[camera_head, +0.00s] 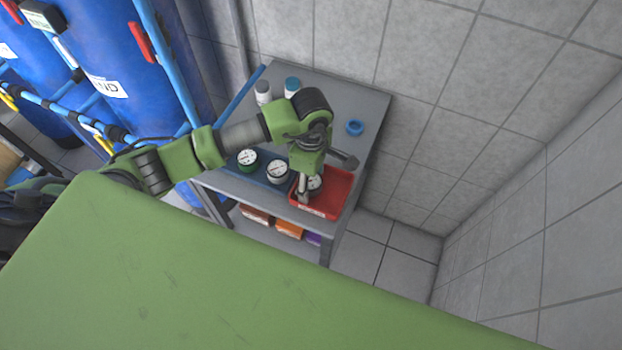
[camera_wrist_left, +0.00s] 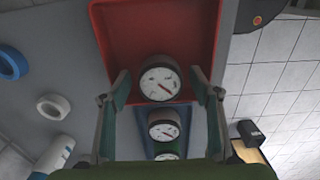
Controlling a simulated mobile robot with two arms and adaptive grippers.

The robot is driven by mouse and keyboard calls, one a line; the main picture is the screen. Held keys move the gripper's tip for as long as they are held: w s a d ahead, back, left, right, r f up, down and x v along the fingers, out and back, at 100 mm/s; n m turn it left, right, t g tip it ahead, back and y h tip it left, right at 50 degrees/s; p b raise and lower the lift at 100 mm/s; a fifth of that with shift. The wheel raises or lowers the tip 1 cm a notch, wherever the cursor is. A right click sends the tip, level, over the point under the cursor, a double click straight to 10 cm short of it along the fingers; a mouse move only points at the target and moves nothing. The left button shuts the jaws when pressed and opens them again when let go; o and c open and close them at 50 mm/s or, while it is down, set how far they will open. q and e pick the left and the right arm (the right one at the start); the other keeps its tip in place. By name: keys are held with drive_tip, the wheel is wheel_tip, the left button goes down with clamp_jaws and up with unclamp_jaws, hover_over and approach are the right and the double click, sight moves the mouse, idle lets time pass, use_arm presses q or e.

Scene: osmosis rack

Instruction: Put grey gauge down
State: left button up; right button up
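A gauge with a white face and dark rim (camera_head: 315,183) stands in the red tray (camera_head: 341,190), near one edge. In the left wrist view this gauge (camera_wrist_left: 159,80) sits between the fingers of my left gripper (camera_wrist_left: 159,88), with a gap on each side. My left gripper (camera_head: 304,190) is open, low over the red tray (camera_wrist_left: 150,30). A light grey gauge (camera_head: 277,170) and a green gauge (camera_head: 247,158) stand in the blue tray (camera_head: 262,171) beside it. They also show in the left wrist view, the light one (camera_wrist_left: 163,125) before the green one (camera_wrist_left: 167,157). My right gripper is not in view.
The trays are on a grey table (camera_head: 335,100) against a tiled wall. A grey-capped bottle (camera_head: 263,93), a blue-capped bottle (camera_head: 291,88) and a blue ring (camera_head: 354,128) are farther back. Coloured boxes (camera_head: 288,229) lie on the lower shelf. Blue tanks (camera_head: 110,60) stand at left.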

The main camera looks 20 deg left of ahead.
sight(311, 181)
use_arm(q)
drive_tip(key=shift+r, duration=0.55)
wheel_tip(311, 181, up, 11)
drive_tip(key=b, duration=0.4)
drive_tip(key=shift+s, duration=0.15)
